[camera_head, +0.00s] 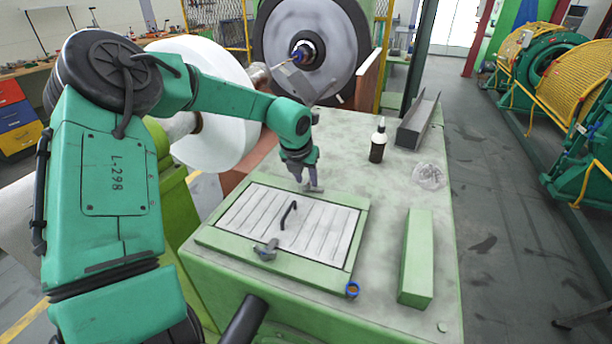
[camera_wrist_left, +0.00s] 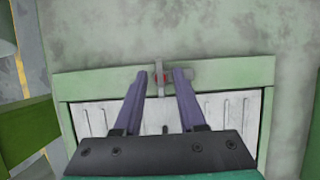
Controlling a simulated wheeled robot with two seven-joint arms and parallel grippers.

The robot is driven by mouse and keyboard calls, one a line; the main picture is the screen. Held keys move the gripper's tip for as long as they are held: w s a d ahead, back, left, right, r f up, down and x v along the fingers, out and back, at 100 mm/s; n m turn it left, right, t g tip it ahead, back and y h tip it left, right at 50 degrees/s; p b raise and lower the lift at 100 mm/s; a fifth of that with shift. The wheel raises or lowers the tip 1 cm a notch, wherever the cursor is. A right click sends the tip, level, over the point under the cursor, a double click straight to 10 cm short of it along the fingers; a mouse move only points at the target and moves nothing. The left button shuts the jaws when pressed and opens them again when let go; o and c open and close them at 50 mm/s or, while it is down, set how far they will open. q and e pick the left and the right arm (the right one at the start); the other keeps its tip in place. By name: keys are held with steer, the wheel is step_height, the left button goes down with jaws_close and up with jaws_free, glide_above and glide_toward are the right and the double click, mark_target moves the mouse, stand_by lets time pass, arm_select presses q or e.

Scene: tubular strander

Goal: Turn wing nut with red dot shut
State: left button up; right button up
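The wing nut with the red dot (camera_wrist_left: 160,82) sits on the far green frame bar of the hatch in the left wrist view. The slatted hatch cover (camera_head: 320,232) has a black handle (camera_head: 288,215). My right gripper is not in view.
Another grey wing nut (camera_head: 266,249) is at the hatch's near edge, and a blue ring (camera_head: 352,289) at its near right corner. A dark bottle (camera_head: 378,141), a clear crumpled item (camera_head: 428,176), a grey channel (camera_head: 418,122) and a green block (camera_head: 416,258) stand to the right.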

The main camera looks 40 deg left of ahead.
arm_select(q)
jaws_close()
steer(key=m+h+b, duration=0.1)
steer(key=m+b, duration=0.1)
steer(key=m, duration=0.1)
steer(key=shift+f+b, duration=0.15)
steer(key=shift+b, duration=0.15)
steer(key=m, duration=0.2)
steer(key=m+h+b, duration=0.1)
steer(key=m, duration=0.1)
steer(key=shift+a+h, duration=0.2)
steer(key=shift+h, duration=0.1)
steer(key=m+h, duration=0.1)
steer(key=m, duration=0.1)
steer(key=m+g+h+b, duration=0.1)
steer(key=m, duration=0.2)
steer(key=shift+w+a, duration=0.1)
steer(key=m+g, duration=0.1)
steer(key=m, duration=0.2)
steer(key=m+h, duration=0.1)
steer(key=m, duration=0.1)
steer(key=shift+w+r+m+g, duration=0.1)
steer(key=shift+r+m+g, duration=0.1)
steer(key=shift+m+g, duration=0.2)
